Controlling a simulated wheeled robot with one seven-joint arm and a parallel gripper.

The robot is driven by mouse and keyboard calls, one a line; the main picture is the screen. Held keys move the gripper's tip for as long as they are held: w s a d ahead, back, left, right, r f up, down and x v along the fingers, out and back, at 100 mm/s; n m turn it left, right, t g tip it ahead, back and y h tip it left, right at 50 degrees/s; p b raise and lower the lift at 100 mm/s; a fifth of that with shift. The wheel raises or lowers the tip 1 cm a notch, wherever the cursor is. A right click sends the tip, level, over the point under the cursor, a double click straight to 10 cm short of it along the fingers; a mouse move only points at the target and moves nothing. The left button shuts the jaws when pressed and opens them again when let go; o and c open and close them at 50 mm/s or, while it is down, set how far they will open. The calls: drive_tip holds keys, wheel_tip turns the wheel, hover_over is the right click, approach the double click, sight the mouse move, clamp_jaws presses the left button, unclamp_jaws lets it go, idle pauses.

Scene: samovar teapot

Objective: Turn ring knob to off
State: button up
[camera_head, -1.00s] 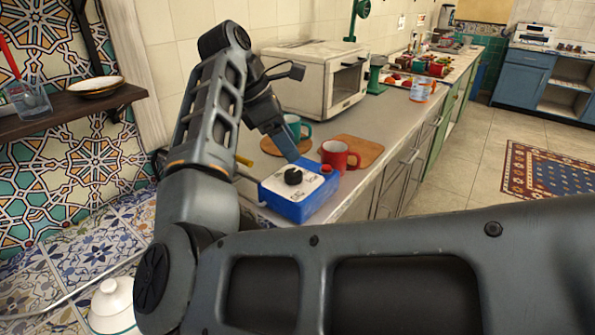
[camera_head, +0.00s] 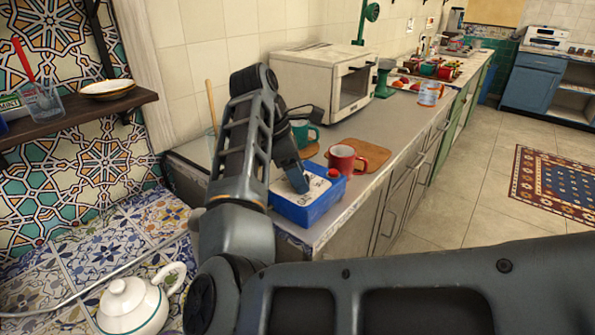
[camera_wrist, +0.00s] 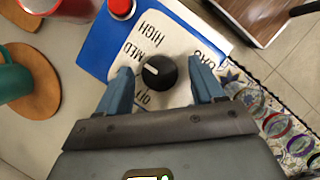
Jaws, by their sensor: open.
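The blue control box (camera_head: 300,212) with a white top panel stands at the near end of the counter. In the wrist view the panel (camera_wrist: 193,49) carries the words HIGH, MED and OFF around a round black ring knob (camera_wrist: 159,72). The knob's white mark points toward the upper left, near MED. My gripper (camera_wrist: 158,78) is open, with one blue finger on each side of the knob; I cannot tell whether they touch it. In the head view my gripper (camera_head: 300,187) hides the knob.
A red button (camera_wrist: 121,8) sits on the box. A red mug (camera_head: 342,159) on a wooden board (camera_head: 373,154) and a teal mug (camera_head: 302,134) stand close behind. A white toaster oven (camera_head: 322,80) is farther back. A white teapot (camera_head: 133,304) stands on the tiles at lower left.

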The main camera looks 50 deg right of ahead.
drive_tip(key=shift+c, duration=0.3)
drive_tip(key=c, duration=1)
drive_tip(key=shift+o, duration=0.2)
